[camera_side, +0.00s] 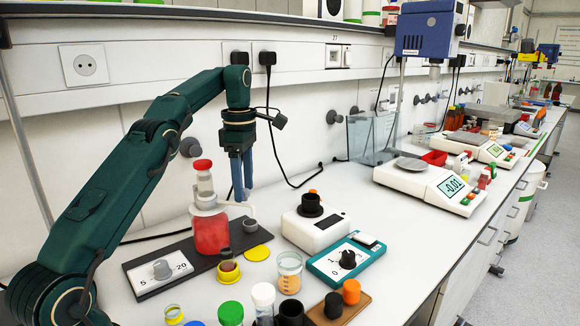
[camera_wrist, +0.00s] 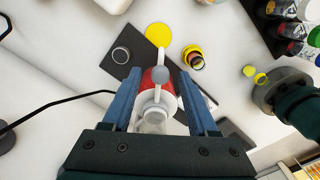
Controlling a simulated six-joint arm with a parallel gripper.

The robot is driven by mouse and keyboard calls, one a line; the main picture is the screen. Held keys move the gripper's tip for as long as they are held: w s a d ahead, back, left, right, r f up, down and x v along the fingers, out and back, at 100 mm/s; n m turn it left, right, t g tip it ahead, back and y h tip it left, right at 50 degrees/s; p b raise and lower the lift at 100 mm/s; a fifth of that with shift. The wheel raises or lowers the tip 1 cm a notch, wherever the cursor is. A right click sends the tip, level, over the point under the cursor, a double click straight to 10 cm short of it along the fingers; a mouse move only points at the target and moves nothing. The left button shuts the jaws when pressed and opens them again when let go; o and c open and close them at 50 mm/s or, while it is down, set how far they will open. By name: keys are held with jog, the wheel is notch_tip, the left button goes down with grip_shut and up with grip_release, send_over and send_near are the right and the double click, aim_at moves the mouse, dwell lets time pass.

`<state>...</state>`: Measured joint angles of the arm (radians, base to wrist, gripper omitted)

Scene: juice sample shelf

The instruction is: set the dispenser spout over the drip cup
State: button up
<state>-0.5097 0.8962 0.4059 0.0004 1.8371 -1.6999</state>
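The dispenser (camera_side: 209,228) is a red bottle with a clear neck and red cap. In the wrist view its pale spout (camera_wrist: 161,58) points up the picture toward a yellow disc (camera_wrist: 157,35). A grey cup (camera_side: 250,226) stands on one side of the spout; its pale rim shows in the wrist view (camera_wrist: 121,55). A yellow-based cup (camera_side: 229,270) stands on the other side. I cannot tell which is the drip cup. My gripper (camera_side: 242,196) is open, pointing down beside the dispenser's neck. In the wrist view its blue fingers lie either side of the dispenser, with gaps.
The dispenser stands on a dark board with a dial panel (camera_side: 160,270). A white device (camera_side: 316,229), a teal dial box (camera_side: 346,262), a beaker (camera_side: 289,272) and several capped bottles crowd the front. A cable (camera_side: 283,165) hangs behind.

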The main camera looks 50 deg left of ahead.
jog(key=shift+s+d, duration=0.1)
jog(key=shift+s, duration=0.05)
jog(key=s+d+m, duration=0.1)
jog(key=s+m, duration=0.6)
jog(key=m, duration=0.2)
jog(key=s+d+r+m+t, duration=0.2)
jog(key=s+d+r+m, duration=0.15)
jog(key=d+r, duration=0.55)
jog(key=s+d+f+m+t, duration=0.3)
jog(key=s+d+f+m, duration=0.5)
jog(key=m, duration=0.4)
jog(key=shift+s+d+f, duration=0.2)
jog(key=shift+f, duration=0.4)
dwell(0.6)
